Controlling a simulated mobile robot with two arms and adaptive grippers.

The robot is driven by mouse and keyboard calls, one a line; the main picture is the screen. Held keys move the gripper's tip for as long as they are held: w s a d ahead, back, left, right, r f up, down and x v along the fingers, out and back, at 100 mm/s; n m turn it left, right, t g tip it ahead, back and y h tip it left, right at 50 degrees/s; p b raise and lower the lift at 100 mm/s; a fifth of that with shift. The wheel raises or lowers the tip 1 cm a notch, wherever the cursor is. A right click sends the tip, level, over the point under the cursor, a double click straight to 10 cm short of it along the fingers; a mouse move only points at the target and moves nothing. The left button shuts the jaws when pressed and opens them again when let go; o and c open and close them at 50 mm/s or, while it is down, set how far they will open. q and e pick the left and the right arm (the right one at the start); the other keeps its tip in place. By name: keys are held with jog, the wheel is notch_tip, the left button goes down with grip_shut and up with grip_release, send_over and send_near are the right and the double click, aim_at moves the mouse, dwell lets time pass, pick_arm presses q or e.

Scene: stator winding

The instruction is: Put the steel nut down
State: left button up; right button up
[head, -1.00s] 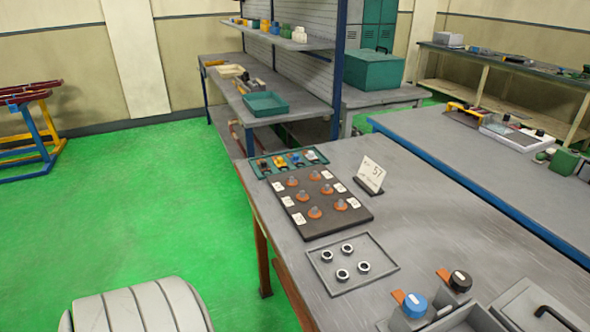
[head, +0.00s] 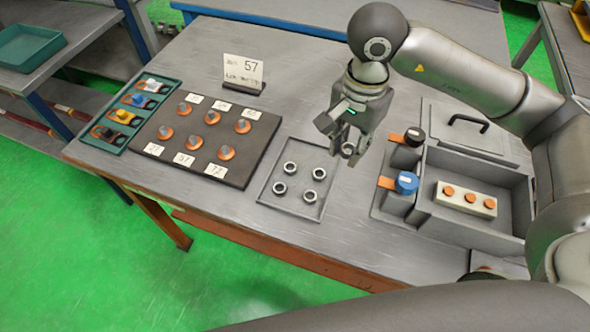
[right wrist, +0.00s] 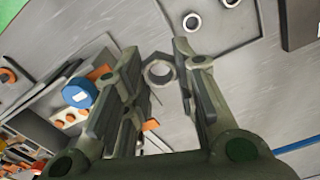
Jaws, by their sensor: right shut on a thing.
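My right gripper (head: 344,146) hangs above the grey table, just right of the nut tray, with its fingers pointing down. It is shut on a steel nut (head: 348,150), which shows at the fingertips. In the right wrist view the held nut (right wrist: 158,72) is between the two fingers (right wrist: 160,84), and its hole is visible. The shallow grey tray (head: 300,182) on the table holds several more steel nuts (head: 290,168). Two of these nuts (right wrist: 192,21) also show at the top of the right wrist view. My left gripper is not in view.
A dark board (head: 190,140) with copper-based pieces and number cards lies left of the tray.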

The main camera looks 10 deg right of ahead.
jog(key=m, duration=0.3)
jog(key=m+p, duration=0.1)
jog(key=m, duration=0.3)
jog(key=s+m, duration=0.1)
jog(key=m, duration=0.2)
jog(key=shift+d+m+p, duration=0.35)
jog(key=shift+d+m, duration=0.05)
jog(key=m+p, duration=0.1)
jog(key=m, duration=0.5)
jog(key=m+p, duration=0.6)
jog(key=m, duration=1.1)
send_over(311, 156)
jog(key=f, duration=0.6)
jog(key=s+f, duration=0.1)
jog(key=f, duration=0.2)
jog(key=shift+d, duration=0.15)
jog(key=shift+w+a+f+p, duration=0.2)
jog(key=shift+w+f+p, duration=0.15)
jog(key=shift+w+f, duration=0.25)
notch_tip(311, 156, down, 3)
jog(key=shift+s+r, duration=0.1)
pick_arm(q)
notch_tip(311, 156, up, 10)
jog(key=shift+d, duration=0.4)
